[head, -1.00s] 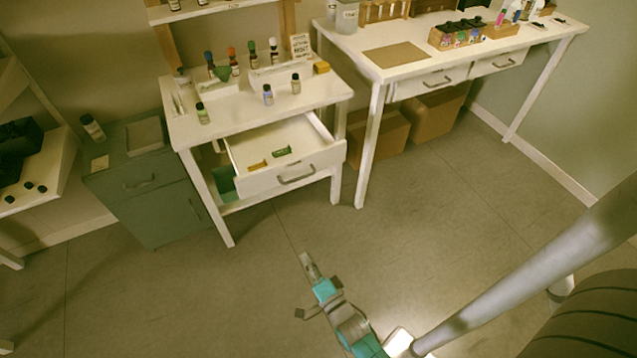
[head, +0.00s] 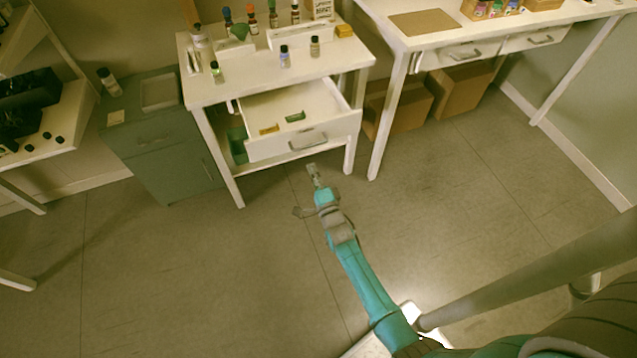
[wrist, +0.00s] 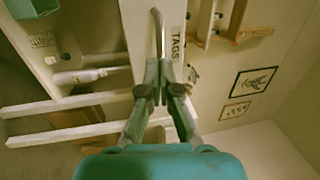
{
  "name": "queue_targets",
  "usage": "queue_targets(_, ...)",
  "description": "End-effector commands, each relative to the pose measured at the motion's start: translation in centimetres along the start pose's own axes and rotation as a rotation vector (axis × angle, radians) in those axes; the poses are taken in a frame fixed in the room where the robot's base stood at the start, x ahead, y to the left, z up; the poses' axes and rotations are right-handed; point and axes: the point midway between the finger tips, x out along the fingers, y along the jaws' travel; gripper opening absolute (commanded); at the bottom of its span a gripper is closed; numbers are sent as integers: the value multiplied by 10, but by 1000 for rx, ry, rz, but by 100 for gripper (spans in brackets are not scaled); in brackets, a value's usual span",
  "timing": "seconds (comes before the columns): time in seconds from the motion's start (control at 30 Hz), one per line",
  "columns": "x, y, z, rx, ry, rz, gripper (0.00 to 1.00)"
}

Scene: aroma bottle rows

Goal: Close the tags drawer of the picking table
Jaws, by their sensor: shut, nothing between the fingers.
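The tags drawer (head: 270,149) of the white picking table (head: 205,97) is pulled open in the head view. A yellow item (head: 269,129) and a green item (head: 295,117) lie inside it. Its grey handle (head: 308,141) is on the front face. In the wrist view the drawer front carries a "TAGS" label (wrist: 176,43), and the handle (wrist: 158,32) stands upright in the picture just beyond the fingertips. My gripper (head: 313,170) is shut and empty, just in front of the drawer front and below the handle in the head view. I cannot tell whether it touches.
Several bottles, including one with a blue label (head: 285,57), stand on the tabletop. A green cabinet (head: 160,150) is at the left, and a second white table (head: 402,42) with cardboard boxes (head: 462,88) beneath is at the right. The floor in front is clear.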

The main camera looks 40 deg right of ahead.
Motion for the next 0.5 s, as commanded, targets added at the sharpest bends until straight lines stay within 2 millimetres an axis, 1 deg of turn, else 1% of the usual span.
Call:
queue_targets(0.03, 11, -1, 0, 0, 0, -2, 0)
queue_targets(0.2, 36, 0, 0, 0, 0, 0, 0)
queue_targets(0.33, 47, 0, 0, 0, 0, 1, 0)
queue_targets(0.5, 53, 0, 0, 0, 0, 1, 0)
